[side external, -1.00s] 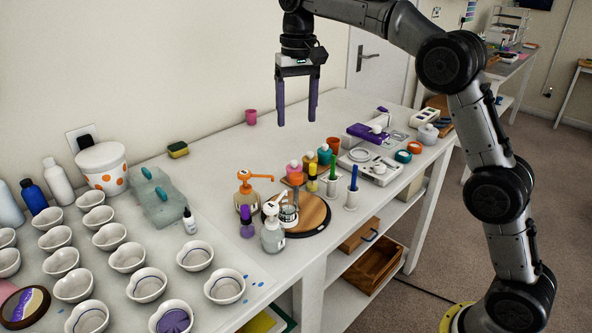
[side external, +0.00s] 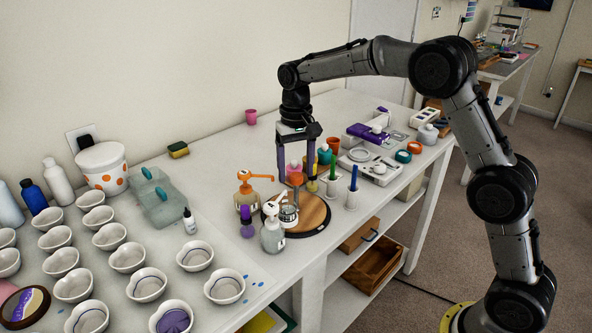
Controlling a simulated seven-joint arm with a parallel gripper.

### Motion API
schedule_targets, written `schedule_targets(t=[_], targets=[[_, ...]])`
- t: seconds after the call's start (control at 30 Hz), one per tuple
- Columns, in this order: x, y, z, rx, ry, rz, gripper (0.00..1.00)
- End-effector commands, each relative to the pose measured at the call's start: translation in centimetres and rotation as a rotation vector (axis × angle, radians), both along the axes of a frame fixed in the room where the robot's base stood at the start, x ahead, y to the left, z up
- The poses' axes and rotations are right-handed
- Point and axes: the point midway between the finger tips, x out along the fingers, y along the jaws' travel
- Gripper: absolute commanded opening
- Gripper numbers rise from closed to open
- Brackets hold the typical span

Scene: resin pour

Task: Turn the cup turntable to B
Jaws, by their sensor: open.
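The turntable (side external: 315,213) is a round wooden disc with a dark rim near the table's front edge. A small clear cup (side external: 288,216) with dark markings stands on its left side, partly hidden by a pump bottle. An orange-brown upright piece (side external: 296,181) rises behind the cup. My gripper (side external: 297,180) is open, pointing straight down with purple fingers over the back of the turntable, one finger on each side of that upright piece in the picture. I cannot tell whether they touch it. No letter B is readable on the turntable.
An orange pump bottle (side external: 248,198), a purple-capped bottle (side external: 246,222) and a white pump bottle (side external: 272,236) crowd the left side. White holders with a green pen (side external: 333,172) and a blue pen (side external: 353,180) stand right. Many white cups (side external: 225,286) fill the left table.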

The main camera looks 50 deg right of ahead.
Motion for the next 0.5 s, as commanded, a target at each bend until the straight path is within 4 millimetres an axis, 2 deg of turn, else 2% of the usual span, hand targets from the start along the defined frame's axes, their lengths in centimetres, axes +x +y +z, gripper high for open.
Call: schedule_targets(t=[0.37,0.5], targets=[[-0.02,0.0,-0.53,0.0,0.001,0.0,0.72],[-0.02,0.0,-0.52,0.0,0.001,0.0,0.47]])
